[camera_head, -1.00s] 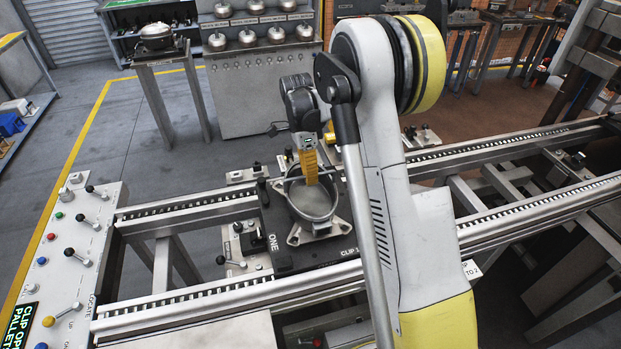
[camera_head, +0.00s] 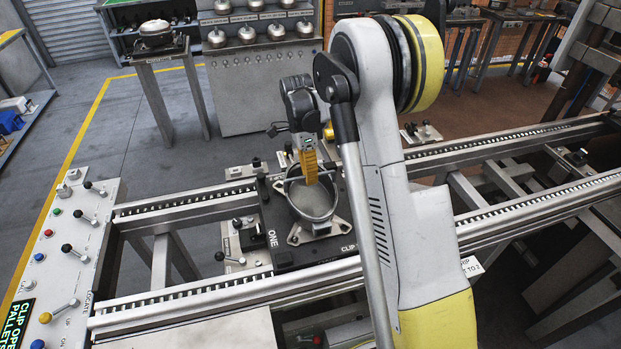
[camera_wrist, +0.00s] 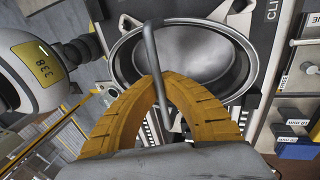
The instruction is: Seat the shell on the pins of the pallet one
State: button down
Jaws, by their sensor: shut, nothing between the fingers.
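The shell (camera_head: 316,202) is a round, open grey metal cup with lugs at its base. It stands on the dark pallet one (camera_head: 288,259), marked "ONE". In the wrist view the shell's hollow inside (camera_wrist: 195,50) fills the upper middle, and a thin grey bar (camera_wrist: 153,55) crosses in front of it. My gripper (camera_head: 310,180) has orange fingers pointing down at the shell's mouth. In the wrist view the fingertips (camera_wrist: 160,84) meet in an arch at the bar, with nothing gripped between them. The pins are hidden, so I cannot tell whether the shell is seated.
Two conveyor rails (camera_head: 205,296) run along both sides of the pallet. A rack with several metal domes (camera_head: 262,80) stands behind. My arm covers the area right of the shell.

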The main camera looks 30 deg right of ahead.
jog(key=shift+f, duration=0.35)
jog(key=c, duration=1.5)
grip_release()
jog(key=shift+c, duration=0.2)
jog(key=v, duration=1.2)
